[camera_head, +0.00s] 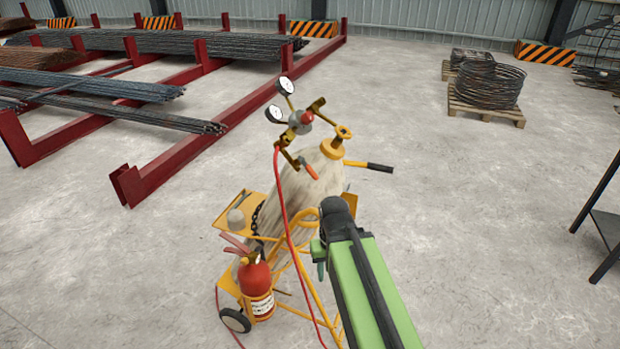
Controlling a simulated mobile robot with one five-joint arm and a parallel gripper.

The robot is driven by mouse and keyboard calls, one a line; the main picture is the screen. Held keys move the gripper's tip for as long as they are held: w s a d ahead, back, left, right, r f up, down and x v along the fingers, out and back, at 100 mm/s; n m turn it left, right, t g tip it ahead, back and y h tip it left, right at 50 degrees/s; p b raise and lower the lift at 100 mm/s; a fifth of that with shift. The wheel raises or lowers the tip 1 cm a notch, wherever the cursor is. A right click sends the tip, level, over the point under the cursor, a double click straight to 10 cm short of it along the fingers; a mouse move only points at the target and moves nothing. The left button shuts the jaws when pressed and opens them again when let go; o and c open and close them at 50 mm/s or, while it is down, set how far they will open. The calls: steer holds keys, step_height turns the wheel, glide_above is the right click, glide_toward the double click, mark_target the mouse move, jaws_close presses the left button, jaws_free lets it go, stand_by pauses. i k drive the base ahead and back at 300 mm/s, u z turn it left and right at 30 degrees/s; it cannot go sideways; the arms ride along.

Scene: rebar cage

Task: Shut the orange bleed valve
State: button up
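The orange bleed valve handle (311,171) is small and sits low on the regulator assembly (300,121), just in front of the pale gas cylinder (312,185). Its exact turn is hard to judge at this size. My green arm reaches in from the bottom right, with a black joint at its far end. A small green part of my gripper (319,262) shows left of the arm, below the valve and apart from it in the picture. Its fingers are mostly hidden, so I cannot tell if they are open or shut.
The cylinder stands tilted in the picture on a yellow cart (238,212) with a black-gripped handle (380,167). A red hose (288,215) hangs down its front. A red fire extinguisher (256,285) is at the lower left. Concrete floor to the right (480,230) is clear.

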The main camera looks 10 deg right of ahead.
mark_target(308, 168)
steer(key=u, duration=2.25)
steer(key=k, duration=0.9)
steer(key=z, duration=0.75)
steer(key=i, duration=1)
